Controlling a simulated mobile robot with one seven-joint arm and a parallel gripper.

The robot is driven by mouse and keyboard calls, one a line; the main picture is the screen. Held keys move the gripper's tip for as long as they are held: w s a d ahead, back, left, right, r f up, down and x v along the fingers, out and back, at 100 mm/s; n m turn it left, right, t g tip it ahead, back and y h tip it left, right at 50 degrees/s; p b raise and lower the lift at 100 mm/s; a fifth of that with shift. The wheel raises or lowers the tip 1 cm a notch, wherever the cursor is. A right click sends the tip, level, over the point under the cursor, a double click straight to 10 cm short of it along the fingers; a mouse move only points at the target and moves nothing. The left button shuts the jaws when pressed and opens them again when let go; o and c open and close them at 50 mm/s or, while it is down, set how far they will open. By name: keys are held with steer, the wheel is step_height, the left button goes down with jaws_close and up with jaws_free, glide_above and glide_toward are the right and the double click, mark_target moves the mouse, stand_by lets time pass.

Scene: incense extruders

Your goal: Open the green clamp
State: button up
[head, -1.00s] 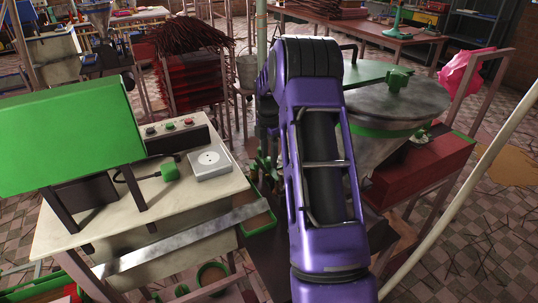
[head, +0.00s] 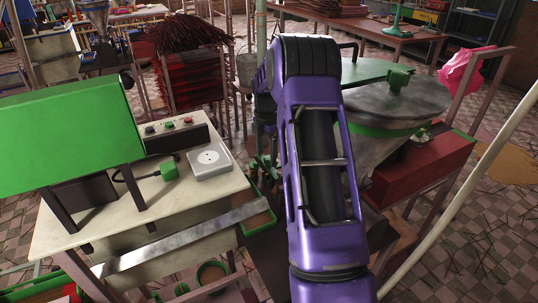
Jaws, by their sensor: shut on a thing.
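A dark green clamp (head: 264,166) with lever-like parts shows in the head view, just left of my purple arm and beside the pale work table. It is small and partly hidden by my arm. My gripper (head: 267,153) is at the clamp, below the dark wrist that hangs left of my arm's elbow. It is shut on a green part there, but its fingers are small and dark. Which part of the clamp it holds, and how far the clamp is open, cannot be made out.
The work table (head: 75,228) carries a green box (head: 68,135), a grey switch box (head: 209,162) and a green plug (head: 169,170). A metal hopper (head: 390,106) with a green lid fitting stands right of my arm. A pale pole (head: 463,190) crosses the right side.

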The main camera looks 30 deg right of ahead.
steer(key=shift+o, duration=0.8)
steer(key=shift+w+a+r, duration=0.2)
steer(key=shift+w, duration=0.5)
steer(key=shift+s+d, duration=0.1)
steer(key=shift+r, duration=0.3)
step_height(320, 180, up, 16)
steer(key=shift+s+r+p, duration=0.25)
steer(key=shift+p, duration=0.2)
